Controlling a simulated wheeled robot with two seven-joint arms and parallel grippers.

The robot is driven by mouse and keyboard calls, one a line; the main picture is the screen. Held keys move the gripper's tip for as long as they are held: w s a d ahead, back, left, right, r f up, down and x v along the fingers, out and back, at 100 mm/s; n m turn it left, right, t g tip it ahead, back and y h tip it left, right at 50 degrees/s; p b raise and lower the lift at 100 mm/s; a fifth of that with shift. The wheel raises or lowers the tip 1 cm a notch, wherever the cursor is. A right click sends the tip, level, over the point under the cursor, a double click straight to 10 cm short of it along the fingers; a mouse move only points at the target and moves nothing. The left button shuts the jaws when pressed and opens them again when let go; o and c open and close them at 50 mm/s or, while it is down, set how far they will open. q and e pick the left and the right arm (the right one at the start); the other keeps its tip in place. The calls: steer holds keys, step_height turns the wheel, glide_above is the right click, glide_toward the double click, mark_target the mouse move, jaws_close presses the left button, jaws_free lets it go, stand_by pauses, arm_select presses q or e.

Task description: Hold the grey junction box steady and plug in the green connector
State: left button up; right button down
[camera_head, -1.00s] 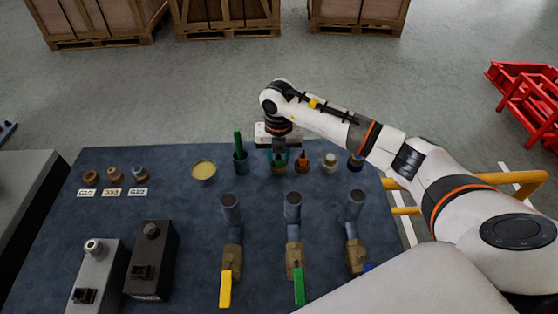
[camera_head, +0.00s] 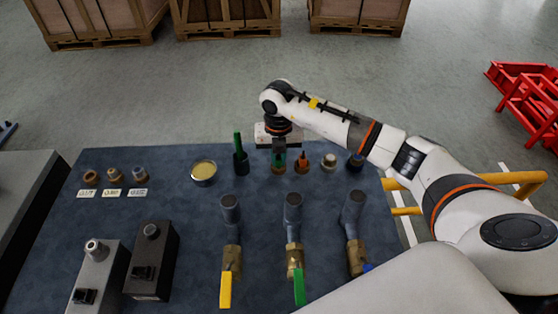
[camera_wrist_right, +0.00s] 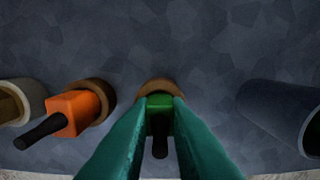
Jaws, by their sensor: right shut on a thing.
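The green connector (camera_wrist_right: 160,103) sits in a round brown holder (camera_wrist_right: 158,86) at the back of the mat. My right gripper (camera_head: 279,158) points down over it, and its teal fingers are shut on the connector; they show large in the right wrist view (camera_wrist_right: 160,112). The connector is mostly hidden by the fingers in the head view. The grey junction box (camera_head: 88,283) lies at the front left of the mat, with a round pale fitting on its top end and a black part lower down. My left gripper is out of view.
A black box (camera_head: 151,262) lies beside the grey one. Several valves on pipes fill the front middle.

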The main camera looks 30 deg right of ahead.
steer(key=shift+r+p, duration=1.05)
steer(key=shift+r, duration=0.65)
steer(key=shift+r, duration=0.1)
